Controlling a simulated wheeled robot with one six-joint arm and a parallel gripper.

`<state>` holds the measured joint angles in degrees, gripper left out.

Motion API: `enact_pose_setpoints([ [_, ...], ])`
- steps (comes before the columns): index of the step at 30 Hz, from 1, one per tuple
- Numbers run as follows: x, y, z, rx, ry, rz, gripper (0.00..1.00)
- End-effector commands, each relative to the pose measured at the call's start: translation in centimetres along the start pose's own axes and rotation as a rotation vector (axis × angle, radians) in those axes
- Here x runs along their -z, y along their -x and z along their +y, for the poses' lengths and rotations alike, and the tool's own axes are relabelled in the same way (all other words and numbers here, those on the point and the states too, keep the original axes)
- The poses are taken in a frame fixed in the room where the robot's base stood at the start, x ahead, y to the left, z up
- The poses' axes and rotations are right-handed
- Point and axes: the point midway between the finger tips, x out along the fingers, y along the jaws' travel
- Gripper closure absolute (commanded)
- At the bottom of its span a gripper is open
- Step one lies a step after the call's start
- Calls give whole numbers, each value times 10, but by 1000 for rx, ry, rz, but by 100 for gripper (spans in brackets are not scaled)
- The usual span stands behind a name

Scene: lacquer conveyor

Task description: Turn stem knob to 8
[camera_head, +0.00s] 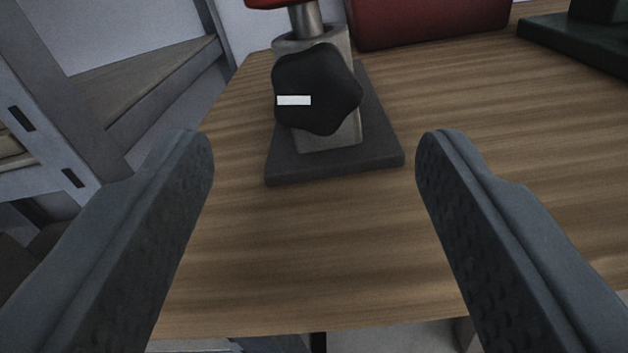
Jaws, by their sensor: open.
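The stem knob (329,84) is black with rounded lobes and sits on the front of a grey metal block (333,139). A white mark (294,100) on its face lies level and points left. No number scale can be read around it. The block stands on a dark square base plate (336,169) on the wooden table. My gripper (314,155) is open and empty. Its two fingers are wide apart, one on each side of the knob in the picture, nearer to the camera and touching nothing.
A metal stem (306,20) with a red part above it rises from the block. A red box-like thing (430,20) stands behind on the table (500,130). A dark green base (580,42) is at the far right. A grey shelf frame (50,140) stands left of the table.

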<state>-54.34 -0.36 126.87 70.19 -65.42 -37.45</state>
Motion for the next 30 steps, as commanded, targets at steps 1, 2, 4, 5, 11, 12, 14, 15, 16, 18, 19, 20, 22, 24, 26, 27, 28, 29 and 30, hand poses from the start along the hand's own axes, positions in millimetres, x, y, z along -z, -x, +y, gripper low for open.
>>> enact_pose_setpoints([
  [1,0,11,-1,4,0,-1,42],
  [2,0,16,-1,3,-1,-1,42],
  [4,0,28,-1,4,0,0,42],
  [5,0,33,-1,4,0,-1,42],
  [11,0,64,-1,3,-1,-1,42],
  [12,0,69,0,2,-1,-1,42],
  [14,0,76,-1,3,0,-1,42],
  [15,0,80,-1,3,0,-1,42],
  [16,0,83,0,2,0,-1,42],
  [18,0,88,0,1,0,-1,42],
  [19,0,89,0,1,0,-1,42],
  [20,0,90,0,1,0,-1,42],
  [22,0,92,0,1,0,-1,42],
  [24,0,93,0,0,0,-1,42],
  [26,0,93,0,0,0,-1,42],
  [27,0,93,0,0,0,-1,42],
  [28,0,93,0,0,0,-1,42],
  [29,0,93,0,0,0,-1,42],
  [30,0,93,0,0,0,-1,42],
])
